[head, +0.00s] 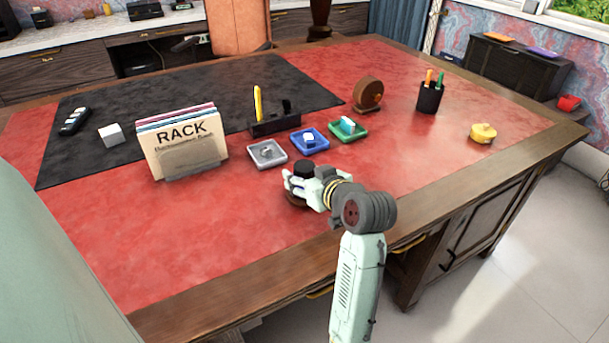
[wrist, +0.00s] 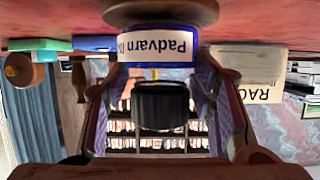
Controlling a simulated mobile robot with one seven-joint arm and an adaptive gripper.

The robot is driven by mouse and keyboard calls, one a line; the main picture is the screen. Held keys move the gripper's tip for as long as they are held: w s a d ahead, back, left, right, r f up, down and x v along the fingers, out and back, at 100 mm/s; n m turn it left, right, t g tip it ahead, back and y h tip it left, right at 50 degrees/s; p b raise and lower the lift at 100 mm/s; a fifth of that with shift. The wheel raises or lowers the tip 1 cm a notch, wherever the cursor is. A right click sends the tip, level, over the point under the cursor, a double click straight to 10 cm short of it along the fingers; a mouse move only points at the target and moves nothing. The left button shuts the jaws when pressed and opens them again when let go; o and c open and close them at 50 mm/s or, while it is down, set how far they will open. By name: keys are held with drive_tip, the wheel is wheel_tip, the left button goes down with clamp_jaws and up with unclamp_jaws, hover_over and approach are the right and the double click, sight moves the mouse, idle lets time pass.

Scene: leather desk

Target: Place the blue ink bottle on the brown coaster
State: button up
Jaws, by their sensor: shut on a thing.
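The blue ink bottle (wrist: 193,58) has a white label and a black cap (head: 304,166). My gripper (head: 303,184) is shut around it, near the front middle of the desk. In the wrist view, which is upside down, the bottle stands between the fingers, with its black cap toward the bottom of the picture. The brown coaster (head: 295,201) shows just under the bottle, and its round edge (wrist: 160,14) is at the top of the wrist view. The bottle looks upright and over the coaster. I cannot tell whether its base touches. My gripper hides much of both in the head view.
A grey tray (head: 267,153), a blue tray (head: 310,141) and a green tray (head: 347,131) lie behind my gripper. A file rack (head: 183,142) stands to the left. A pen cup (head: 430,97) and a yellow object (head: 483,133) are at the right. The red leather (head: 220,225) at front left is clear.

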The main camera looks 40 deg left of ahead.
drive_tip(key=shift+f, duration=0.15)
drive_tip(key=o, duration=1.4)
drive_tip(key=b+v, duration=0.1)
drive_tip(key=v, duration=1.1)
drive_tip(key=shift+r, duration=0.25)
drive_tip(key=shift+s, duration=0.1)
